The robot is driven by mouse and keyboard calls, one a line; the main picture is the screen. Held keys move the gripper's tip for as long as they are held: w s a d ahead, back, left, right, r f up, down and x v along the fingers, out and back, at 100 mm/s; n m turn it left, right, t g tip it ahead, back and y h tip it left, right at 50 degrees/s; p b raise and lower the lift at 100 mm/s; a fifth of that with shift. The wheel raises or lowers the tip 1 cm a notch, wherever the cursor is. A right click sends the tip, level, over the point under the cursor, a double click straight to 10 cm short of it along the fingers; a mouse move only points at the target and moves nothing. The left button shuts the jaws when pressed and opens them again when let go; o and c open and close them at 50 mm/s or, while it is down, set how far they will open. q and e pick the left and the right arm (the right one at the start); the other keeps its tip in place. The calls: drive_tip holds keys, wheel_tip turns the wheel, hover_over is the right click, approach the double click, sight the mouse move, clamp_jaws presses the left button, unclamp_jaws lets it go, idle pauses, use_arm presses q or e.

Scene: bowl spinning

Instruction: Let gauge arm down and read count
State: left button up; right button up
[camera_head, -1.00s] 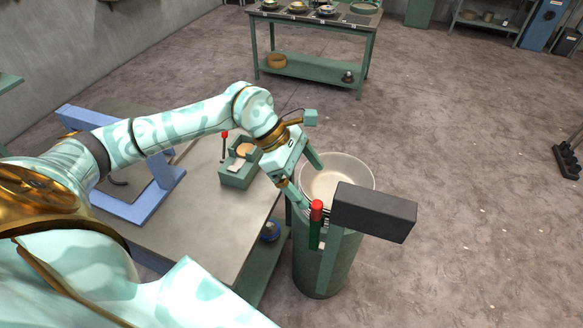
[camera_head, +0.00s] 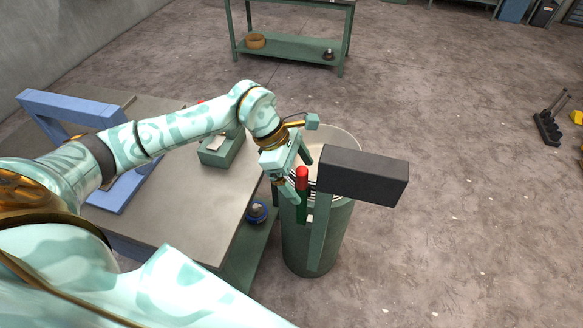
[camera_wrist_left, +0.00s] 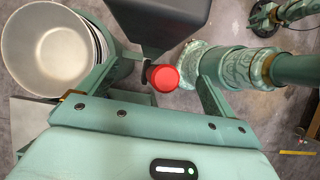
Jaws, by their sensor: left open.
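The gauge's red knob (camera_head: 302,173) tops a short green handle beside a dark grey box (camera_head: 362,176) on a green upright. They stand at the near rim of a green cylinder (camera_head: 318,245) holding pale stacked bowls (camera_head: 345,143). My left gripper (camera_head: 296,170) is open at the knob. In the left wrist view the red knob (camera_wrist_left: 163,78) lies between the spread fingers, with no grip on it. The dark box (camera_wrist_left: 160,20) is just beyond, and the bowl stack (camera_wrist_left: 50,50) is at left. No count is readable. I do not see my right gripper.
A grey-topped bench (camera_head: 190,205) stands left of the cylinder, with a green fixture (camera_head: 222,148) and a blue frame (camera_head: 70,105). A green shelf table (camera_head: 290,55) is at the back. Open floor lies to the right.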

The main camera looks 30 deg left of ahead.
use_arm(q)
drive_tip(key=shift+d+f, duration=0.15)
drive_tip(key=shift+f, duration=0.1)
drive_tip(key=shift+w, duration=0.25)
drive_tip(key=shift+w+a+b, duration=0.3)
drive_tip(key=shift+w+b, duration=0.4)
drive_tip(key=shift+w, duration=0.2)
drive_tip(key=shift+w+a+r, duration=0.1)
drive_tip(key=shift+w, duration=0.35)
